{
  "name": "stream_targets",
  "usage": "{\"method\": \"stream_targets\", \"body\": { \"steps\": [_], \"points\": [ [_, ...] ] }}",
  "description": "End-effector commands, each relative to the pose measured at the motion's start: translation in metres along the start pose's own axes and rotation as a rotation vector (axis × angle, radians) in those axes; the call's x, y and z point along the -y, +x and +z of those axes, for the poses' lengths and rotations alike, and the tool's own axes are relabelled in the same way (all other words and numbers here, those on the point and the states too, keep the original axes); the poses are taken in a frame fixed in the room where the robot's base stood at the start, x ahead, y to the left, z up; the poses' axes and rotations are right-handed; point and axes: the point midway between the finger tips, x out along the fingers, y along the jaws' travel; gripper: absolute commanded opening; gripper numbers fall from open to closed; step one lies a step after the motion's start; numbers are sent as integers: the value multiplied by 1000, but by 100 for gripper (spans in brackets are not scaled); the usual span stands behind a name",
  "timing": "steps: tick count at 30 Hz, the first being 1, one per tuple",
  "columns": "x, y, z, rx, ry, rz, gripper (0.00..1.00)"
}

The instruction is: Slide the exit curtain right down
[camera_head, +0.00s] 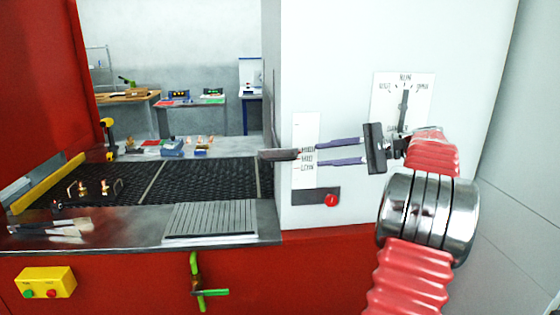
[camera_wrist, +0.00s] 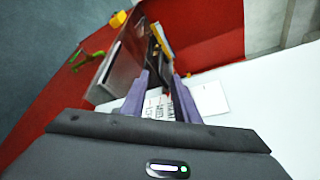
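The exit curtain's handle, a dark horizontal bar (camera_head: 279,154), sticks out left from a white scale plate (camera_head: 306,180) on the white cabinet. The plate has three small labels, apparently high, mid and low. The bar's right end is about level with the upper two. My gripper (camera_head: 318,153) is open in front of the plate, its two purple fingers pointing left, one above the other. Their tips look just right of the bar, apart from it. In the wrist view my gripper (camera_wrist: 160,80) also shows spread fingers, with dark shapes between and beyond them. The curtain itself is not clearly visible.
A dial plate with an upright lever (camera_head: 404,105) is behind my wrist. A red button (camera_head: 331,200) sits below the scale plate. The black mesh belt (camera_head: 205,178) and a ribbed metal plate (camera_head: 211,221) lie left. A green-handled valve (camera_head: 200,292) is on the red front.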

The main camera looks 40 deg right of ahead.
Motion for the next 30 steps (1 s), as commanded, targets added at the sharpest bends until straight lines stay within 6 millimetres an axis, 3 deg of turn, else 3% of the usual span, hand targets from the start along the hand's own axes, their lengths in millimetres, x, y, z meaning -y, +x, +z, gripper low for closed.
{"method": "stream_targets", "body": {
  "steps": [5,11,30],
  "points": [
    [0,3,0,0,0,1,28],
    [0,20,1,2,-1,2,28],
    [0,117,1,1,-1,2,28]
  ]
}}
